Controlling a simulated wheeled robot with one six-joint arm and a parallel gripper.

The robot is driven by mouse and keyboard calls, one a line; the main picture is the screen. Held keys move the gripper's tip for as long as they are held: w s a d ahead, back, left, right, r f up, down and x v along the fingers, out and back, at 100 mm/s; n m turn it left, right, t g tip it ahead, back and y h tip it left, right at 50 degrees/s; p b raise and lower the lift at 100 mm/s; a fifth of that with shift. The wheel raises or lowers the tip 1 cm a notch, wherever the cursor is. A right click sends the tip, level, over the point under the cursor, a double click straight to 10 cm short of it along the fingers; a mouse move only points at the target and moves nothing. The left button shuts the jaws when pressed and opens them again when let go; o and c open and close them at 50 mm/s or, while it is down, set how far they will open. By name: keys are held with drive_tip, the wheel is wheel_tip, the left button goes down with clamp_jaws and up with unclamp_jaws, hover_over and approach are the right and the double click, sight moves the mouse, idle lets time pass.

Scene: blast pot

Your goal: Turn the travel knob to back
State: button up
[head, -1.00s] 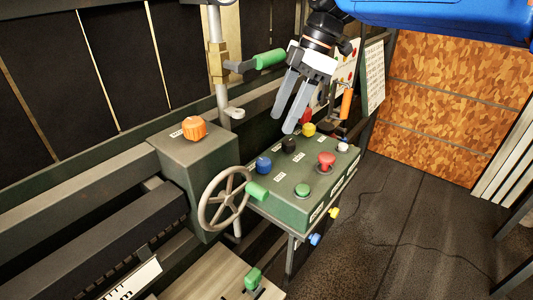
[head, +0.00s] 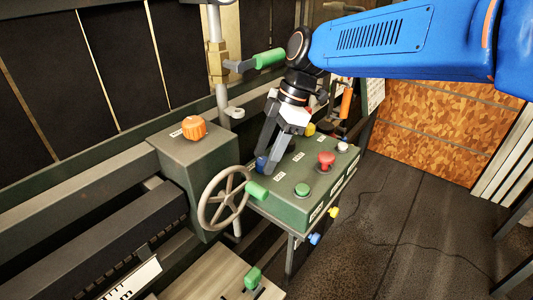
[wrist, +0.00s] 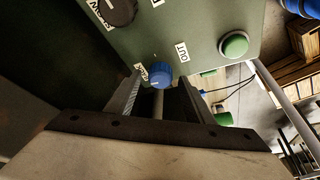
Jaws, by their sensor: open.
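A round blue knob (head: 262,163) sits on top of the green control box (head: 312,204), partly hidden by my gripper. My gripper (head: 267,166) points down at this knob from above, jaws open. In the wrist view the blue knob (wrist: 161,74) shows between the tips of the two fingers, one on each side. I cannot tell whether they touch it. A small white label stands beside the knob, too slanted to read surely. No travel label is readable, so I cannot confirm which knob it names.
On the same box are a green button (head: 302,190), a red mushroom button (head: 326,161) and a dark knob (wrist: 118,10). A handwheel (head: 222,200) with a green handle stands at the box's left. An orange knob (head: 193,128) sits on the housing behind. Open floor lies to the right.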

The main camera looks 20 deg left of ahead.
drive_tip(key=c, duration=1.1)
drive_tip(key=shift+o, duration=0.3)
drive_tip(key=shift+n+h, duration=0.3)
drive_tip(key=shift+n, duration=0.5)
drive_tip(key=o, duration=1)
drive_tip(key=shift+o, duration=0.2)
drive_tip(key=shift+g, duration=0.3)
drive_tip(key=shift+w+r, duration=0.1)
drive_tip(key=v, duration=1.7)
